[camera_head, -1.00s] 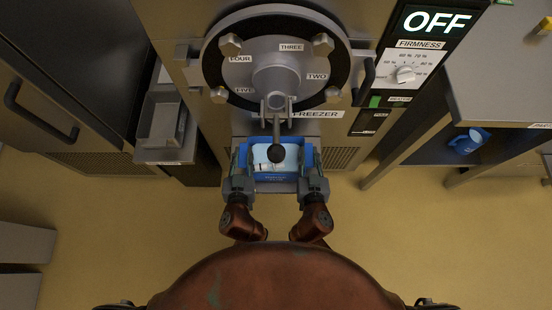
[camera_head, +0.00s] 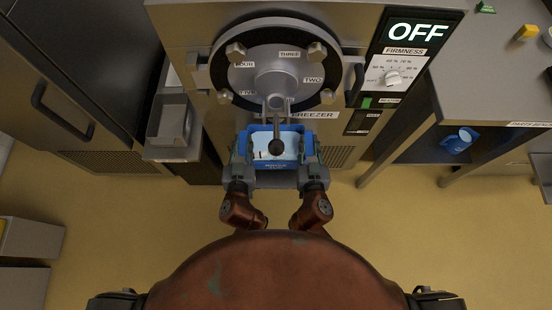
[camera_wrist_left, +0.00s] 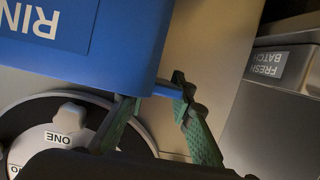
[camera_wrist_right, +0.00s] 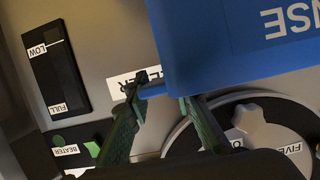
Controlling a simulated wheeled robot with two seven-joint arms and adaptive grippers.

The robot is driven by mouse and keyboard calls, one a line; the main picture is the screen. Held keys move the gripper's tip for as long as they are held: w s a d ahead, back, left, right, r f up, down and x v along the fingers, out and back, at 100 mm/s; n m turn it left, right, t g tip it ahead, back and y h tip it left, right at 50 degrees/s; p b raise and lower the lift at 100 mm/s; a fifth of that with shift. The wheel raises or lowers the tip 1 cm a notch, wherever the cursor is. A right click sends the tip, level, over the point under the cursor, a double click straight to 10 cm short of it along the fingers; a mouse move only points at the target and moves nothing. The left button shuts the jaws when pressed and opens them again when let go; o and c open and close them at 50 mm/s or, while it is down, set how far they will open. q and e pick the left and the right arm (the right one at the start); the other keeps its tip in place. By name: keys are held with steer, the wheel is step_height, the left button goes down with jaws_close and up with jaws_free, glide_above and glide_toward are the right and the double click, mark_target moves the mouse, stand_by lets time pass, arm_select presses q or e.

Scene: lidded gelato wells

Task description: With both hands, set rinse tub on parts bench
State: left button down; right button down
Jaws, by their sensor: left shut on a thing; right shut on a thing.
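The blue rinse tub (camera_head: 278,167) is in front of the freezer, below its round front plate, with pale contents inside. It looks roughly level. My left gripper (camera_head: 240,160) is shut on its left side and my right gripper (camera_head: 313,158) on its right side. In the left wrist view the tub wall (camera_wrist_left: 120,45) fills the upper left, with green fingers at its rim. In the right wrist view the tub wall (camera_wrist_right: 220,50) is at the upper right, with the fingers at its edge. The parts bench (camera_head: 490,90) is at the right, a grey top on legs.
The freezer handle (camera_head: 276,130) with its dark knob overlaps the tub in the head view. A blue mug (camera_head: 458,141) sits below the bench top. Grey trays (camera_head: 170,122) stand left of the freezer. The floor between me and the bench is clear.

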arm_select(q)
steer(key=shift+w, duration=0.15)
arm_select(e)
steer(key=shift+w, duration=0.15)
arm_select(q)
steer(key=shift+g, duration=0.3)
arm_select(e)
steer(key=shift+g, duration=0.3)
arm_select(q)
steer(key=shift+r, duration=0.1)
arm_select(e)
steer(key=shift+r, duration=0.1)
